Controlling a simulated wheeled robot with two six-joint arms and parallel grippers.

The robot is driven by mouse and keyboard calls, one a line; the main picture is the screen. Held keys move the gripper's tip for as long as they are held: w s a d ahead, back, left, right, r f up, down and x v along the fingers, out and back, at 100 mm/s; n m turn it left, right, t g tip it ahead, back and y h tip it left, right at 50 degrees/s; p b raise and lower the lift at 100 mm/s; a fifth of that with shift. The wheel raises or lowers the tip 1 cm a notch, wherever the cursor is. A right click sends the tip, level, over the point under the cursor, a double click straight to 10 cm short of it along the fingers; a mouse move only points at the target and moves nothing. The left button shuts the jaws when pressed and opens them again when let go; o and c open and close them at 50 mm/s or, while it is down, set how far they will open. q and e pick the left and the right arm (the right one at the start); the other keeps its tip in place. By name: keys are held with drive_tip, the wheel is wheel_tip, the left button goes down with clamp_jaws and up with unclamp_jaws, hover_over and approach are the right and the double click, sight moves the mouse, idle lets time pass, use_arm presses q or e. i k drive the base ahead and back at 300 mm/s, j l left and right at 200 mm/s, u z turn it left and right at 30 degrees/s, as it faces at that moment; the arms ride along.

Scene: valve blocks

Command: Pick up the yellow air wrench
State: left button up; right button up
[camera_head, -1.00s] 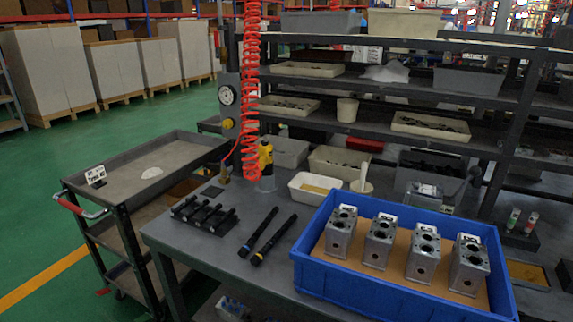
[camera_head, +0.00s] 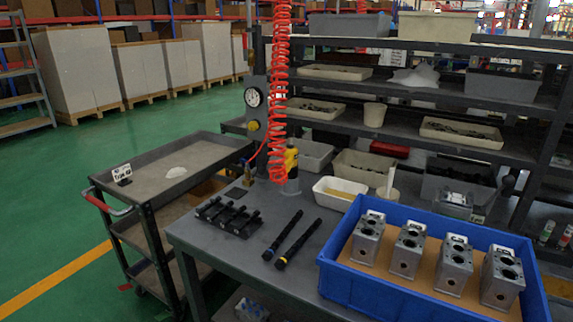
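The yellow air wrench (camera_head: 291,160) stands near the back left part of the grey worktable (camera_head: 205,252), in a pale holder whose details are too small to tell. A red coiled hose (camera_head: 281,90) hangs in front of its left side and hides part of it. Neither of my grippers shows in the view.
A blue crate (camera_head: 365,293) with several metal valve blocks (camera_head: 408,249) fills the table's right side. Two black rods (camera_head: 296,243), a black rack (camera_head: 228,217) and a white bin (camera_head: 338,193) lie nearby. A grey cart (camera_head: 150,197) stands left; shelves (camera_head: 420,92) rise behind.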

sight(291, 162)
drive_tip(key=i+j, duration=0.15)
drive_tip(key=j, duration=0.2)
drive_tip(key=i+j+z, duration=0.1)
drive_tip(key=j, duration=0.2)
drive_tip(key=i+j, duration=0.2)
drive_tip(key=j, duration=0.15)
drive_tip(key=i+j+z, duration=0.1)
drive_tip(key=j, duration=0.25)
drive_tip(key=i+j, duration=0.15)
drive_tip(key=j, duration=0.2)
